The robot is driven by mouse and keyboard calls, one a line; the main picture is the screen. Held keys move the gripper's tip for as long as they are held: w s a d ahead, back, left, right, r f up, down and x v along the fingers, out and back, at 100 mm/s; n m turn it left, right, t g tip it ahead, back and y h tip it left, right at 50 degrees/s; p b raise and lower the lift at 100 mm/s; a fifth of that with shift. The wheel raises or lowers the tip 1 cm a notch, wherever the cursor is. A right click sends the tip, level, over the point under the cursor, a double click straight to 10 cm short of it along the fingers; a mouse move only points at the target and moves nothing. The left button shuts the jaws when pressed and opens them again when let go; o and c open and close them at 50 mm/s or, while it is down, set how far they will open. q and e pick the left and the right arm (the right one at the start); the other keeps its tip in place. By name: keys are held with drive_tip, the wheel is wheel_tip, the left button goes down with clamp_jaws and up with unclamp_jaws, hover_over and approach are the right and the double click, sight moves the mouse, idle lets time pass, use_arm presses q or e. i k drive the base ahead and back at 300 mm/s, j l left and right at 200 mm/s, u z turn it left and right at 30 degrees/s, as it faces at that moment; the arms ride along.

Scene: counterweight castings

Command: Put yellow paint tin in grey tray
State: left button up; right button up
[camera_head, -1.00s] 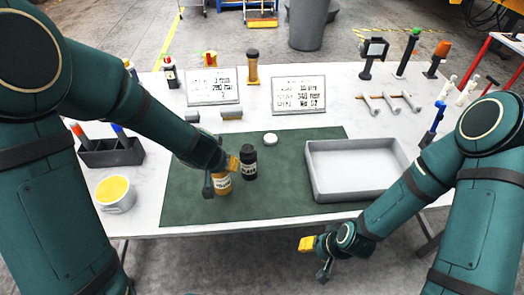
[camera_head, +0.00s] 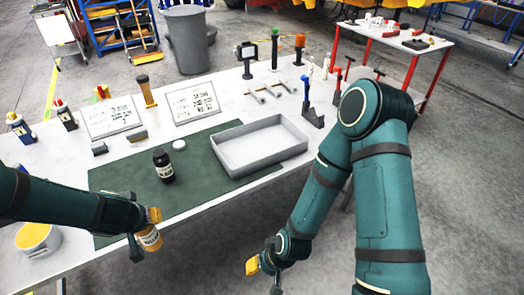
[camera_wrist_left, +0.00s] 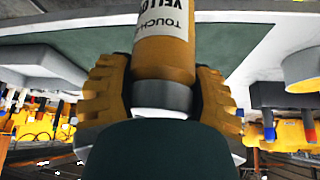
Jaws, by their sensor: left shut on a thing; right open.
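The yellow paint tin (camera_head: 151,239) is held in my left gripper (camera_head: 144,232), near the front edge of the green mat. In the left wrist view, the tin (camera_wrist_left: 163,55) sits between both yellow finger pads, with part of its label showing. The head view does not clearly show its height. The grey tray (camera_head: 266,164) is empty and stands to the right of the tin, partly on the mat. My right gripper (camera_head: 264,277) is open and empty, low in front of the table.
A yellow-topped tub (camera_head: 37,239) is at the left. Sign plates (camera_head: 192,103) and a blue-handled stand (camera_head: 312,115) lie farther back.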

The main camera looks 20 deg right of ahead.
sight(241, 155)
drive_tip(key=k+z, duration=0.1)
drive_tip(key=z, duration=1.05)
drive_tip(key=j+z, duration=0.6)
drive_tip(key=j, duration=0.35)
drive_tip(key=k+j, duration=0.15)
drive_tip(key=j, duration=0.25)
